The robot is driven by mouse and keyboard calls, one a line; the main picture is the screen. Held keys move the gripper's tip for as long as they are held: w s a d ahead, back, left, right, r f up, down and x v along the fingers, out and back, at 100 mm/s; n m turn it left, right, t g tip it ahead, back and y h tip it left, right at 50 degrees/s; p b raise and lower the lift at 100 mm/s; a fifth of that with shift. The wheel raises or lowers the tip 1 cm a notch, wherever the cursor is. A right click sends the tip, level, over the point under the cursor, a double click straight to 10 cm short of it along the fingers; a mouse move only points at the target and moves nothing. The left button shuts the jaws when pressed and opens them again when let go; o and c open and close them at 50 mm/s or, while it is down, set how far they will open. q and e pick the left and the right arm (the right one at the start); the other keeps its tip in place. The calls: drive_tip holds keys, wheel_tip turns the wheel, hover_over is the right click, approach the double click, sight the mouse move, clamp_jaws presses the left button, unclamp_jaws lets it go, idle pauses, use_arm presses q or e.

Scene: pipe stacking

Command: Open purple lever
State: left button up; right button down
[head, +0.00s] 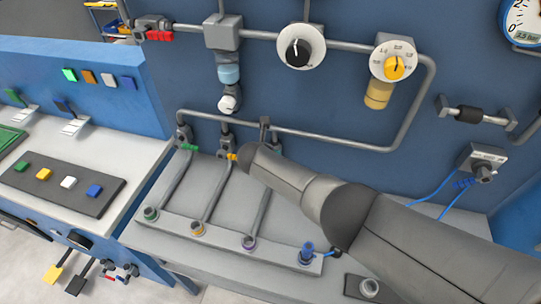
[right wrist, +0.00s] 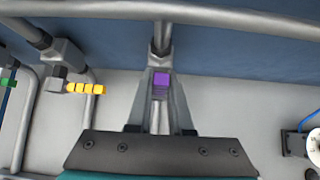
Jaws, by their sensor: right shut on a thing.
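The purple lever (right wrist: 161,79) shows in the right wrist view on a grey valve below the horizontal wall pipe. My right gripper (right wrist: 161,90) is shut on it, with one finger on each side. The lever lies in line with the pipe below it, pointing back toward the gripper's palm. In the head view my right arm comes in from the right and hides the purple lever. My left gripper is not in view.
A yellow lever (head: 232,157) on the neighbouring valve points sideways; it also shows in the right wrist view (right wrist: 86,88). A green lever (head: 189,147) is further left. Pipes run down to coloured sockets on the grey bench (head: 165,235). Knobs (head: 298,52) are above.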

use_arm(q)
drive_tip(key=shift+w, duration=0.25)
use_arm(e)
drive_tip(key=shift+a, duration=0.1)
drive_tip(key=c, duration=0.8)
unclamp_jaws()
use_arm(q)
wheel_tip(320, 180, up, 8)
drive_tip(key=p, duration=0.8)
use_arm(e)
drive_tip(key=shift+a+v, duration=0.2)
drive_tip(key=shift+v, duration=7.35)
